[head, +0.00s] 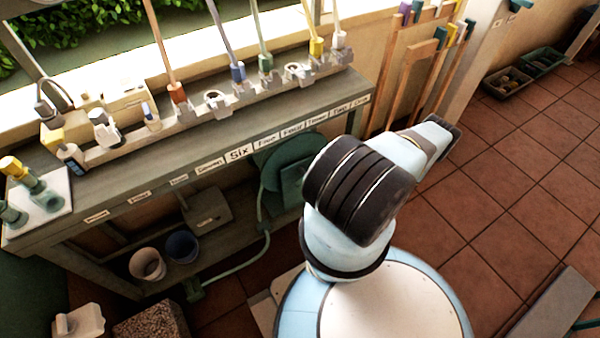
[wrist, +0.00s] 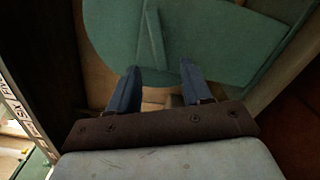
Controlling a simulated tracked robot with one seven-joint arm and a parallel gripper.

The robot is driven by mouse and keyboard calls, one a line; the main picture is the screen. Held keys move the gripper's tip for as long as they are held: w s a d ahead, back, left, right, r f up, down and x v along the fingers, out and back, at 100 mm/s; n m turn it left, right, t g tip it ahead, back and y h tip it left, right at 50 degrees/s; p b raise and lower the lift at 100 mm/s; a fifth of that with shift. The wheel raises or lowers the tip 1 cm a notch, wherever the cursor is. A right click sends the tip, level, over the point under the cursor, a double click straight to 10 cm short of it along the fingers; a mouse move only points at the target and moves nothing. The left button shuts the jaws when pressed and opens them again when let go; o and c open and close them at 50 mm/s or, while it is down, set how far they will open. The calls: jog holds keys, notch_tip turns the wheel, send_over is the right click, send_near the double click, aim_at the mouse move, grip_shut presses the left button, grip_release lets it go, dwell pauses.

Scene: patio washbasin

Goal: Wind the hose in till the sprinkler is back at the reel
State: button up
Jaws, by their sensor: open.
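The green hose reel (head: 290,160) sits under the right part of the bench in the head view, partly behind my arm. The green hose (head: 262,205) runs down from it and then left along the floor. It ends at a small green piece, apparently the sprinkler (head: 194,290), near the two buckets. In the wrist view the reel's green disc (wrist: 215,45) fills the upper middle, with a raised bar (wrist: 155,35) across it. My gripper (wrist: 161,68) is open and empty, its two blue fingers pointing at the disc. Whether they touch it I cannot tell. The head view does not show my gripper.
The bench (head: 140,205) carries a labelled front edge and a rack of upright tools. A white bucket (head: 147,264) and a blue bucket (head: 182,247) stand beneath it. Wooden frames (head: 412,80) lean right of the bench. The tiled floor (head: 520,180) at right is largely open.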

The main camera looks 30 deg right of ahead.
jog(key=w, duration=1.4)
jog(key=shift+a, duration=0.3)
grip_shut()
jog(key=shift+s+d, duration=0.1)
jog(key=shift+d, duration=0.1)
